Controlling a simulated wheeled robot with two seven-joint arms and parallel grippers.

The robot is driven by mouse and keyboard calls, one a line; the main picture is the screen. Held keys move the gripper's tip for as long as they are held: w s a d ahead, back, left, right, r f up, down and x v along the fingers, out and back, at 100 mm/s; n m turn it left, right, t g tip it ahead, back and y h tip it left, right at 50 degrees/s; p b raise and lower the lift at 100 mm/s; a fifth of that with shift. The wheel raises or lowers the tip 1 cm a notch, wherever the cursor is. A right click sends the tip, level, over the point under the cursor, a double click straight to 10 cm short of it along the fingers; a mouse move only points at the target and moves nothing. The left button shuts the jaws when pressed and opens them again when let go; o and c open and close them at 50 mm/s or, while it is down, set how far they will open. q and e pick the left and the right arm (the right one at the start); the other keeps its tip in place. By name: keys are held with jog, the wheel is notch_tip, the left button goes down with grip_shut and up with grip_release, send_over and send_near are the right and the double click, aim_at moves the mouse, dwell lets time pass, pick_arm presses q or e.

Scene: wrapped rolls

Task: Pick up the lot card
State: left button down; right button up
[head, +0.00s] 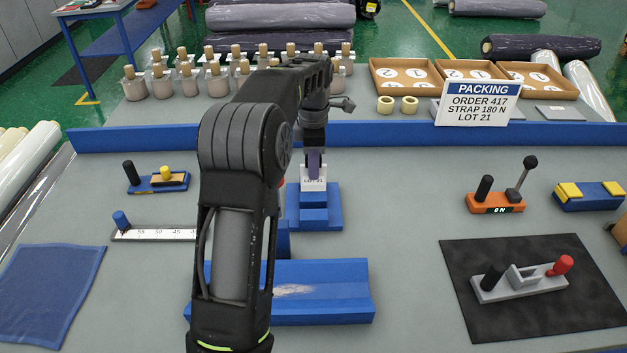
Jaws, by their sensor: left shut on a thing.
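The lot card (313,185) is a small white card with dark print reading "LOT 21". It stands at a blue stepped holder (321,217) in the middle of the table in the head view. My left gripper (314,166) points down from above and is shut on the card's upper part. The card's lower edge is at the holder's top; I cannot tell whether it is still seated or just clear. My left arm covers part of the table to the left of the card. My right gripper is not in view.
A blue cradle block (345,290) lies in front. An orange tool (495,203) and a grey sealer (520,283) on a black mat (462,262) stand right. A ruler (155,235) and blue cloth (48,290) lie left. A packing sign (478,103) stands behind.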

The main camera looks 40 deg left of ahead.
pick_arm(q)
jog(key=shift+r, duration=0.25)
dwell(0.4)
jog(key=shift+w+d+m, duration=0.1)
jog(key=shift+d+m, duration=0.3)
jog(key=shift+d, duration=0.05)
jog(key=s+d+m, duration=0.1)
jog(key=d+m, duration=2.3)
jog(key=m, duration=0.1)
jog(key=shift+d, duration=0.2)
jog(key=shift+f, duration=0.1)
